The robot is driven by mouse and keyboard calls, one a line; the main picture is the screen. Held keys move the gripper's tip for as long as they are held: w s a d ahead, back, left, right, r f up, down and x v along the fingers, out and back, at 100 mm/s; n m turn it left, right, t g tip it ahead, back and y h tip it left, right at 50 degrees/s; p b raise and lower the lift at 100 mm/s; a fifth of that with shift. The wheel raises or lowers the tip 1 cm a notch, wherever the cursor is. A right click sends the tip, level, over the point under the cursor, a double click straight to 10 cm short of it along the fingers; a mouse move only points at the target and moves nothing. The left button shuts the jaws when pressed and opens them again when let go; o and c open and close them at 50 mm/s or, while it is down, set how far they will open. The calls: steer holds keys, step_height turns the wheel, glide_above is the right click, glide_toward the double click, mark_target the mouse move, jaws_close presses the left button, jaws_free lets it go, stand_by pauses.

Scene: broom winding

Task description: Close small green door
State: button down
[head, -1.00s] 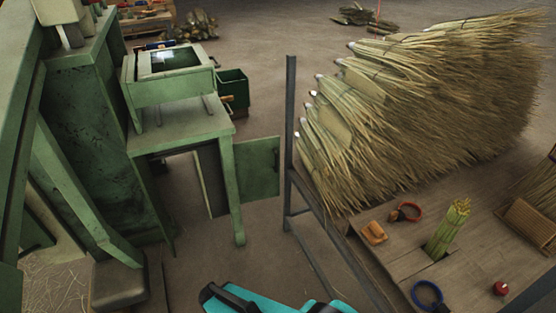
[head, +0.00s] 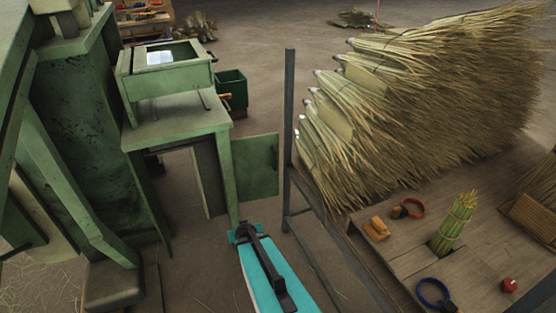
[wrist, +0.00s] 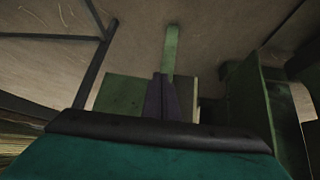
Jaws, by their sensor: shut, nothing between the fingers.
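The small green door (head: 254,165) stands open, swung out to the right of the front leg of the green machine table (head: 178,124). In the wrist view the door (wrist: 118,94) is a flat green panel left of the fingers. The green table leg (wrist: 171,50) shows just beyond the fingertips. My gripper (wrist: 160,84) is shut and empty, its dark fingers together, overlapping the door's edge in that view; I cannot tell whether they touch. In the head view my teal arm points at the foot of the leg, below the door, and the fingers are hard to make out.
A dark metal post (head: 290,125) of the workbench (head: 400,262) stands close right of the door. A green bin (head: 232,88) stands behind. Bare floor lies in front of the table.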

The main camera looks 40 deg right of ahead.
steer(key=w+d+r+m+t+h+b, duration=0.1)
steer(key=d+r+t+h, duration=0.4)
steer(key=d+r, duration=1.3)
steer(key=d+m+b, duration=0.1)
steer(key=d, duration=0.2)
steer(key=shift+w+d+r+t+h, duration=0.3)
steer(key=shift+w+d+r, duration=0.05)
steer(key=shift+d+r, duration=0.05)
steer(key=shift+w, duration=0.1)
steer(key=x, duration=1.4)
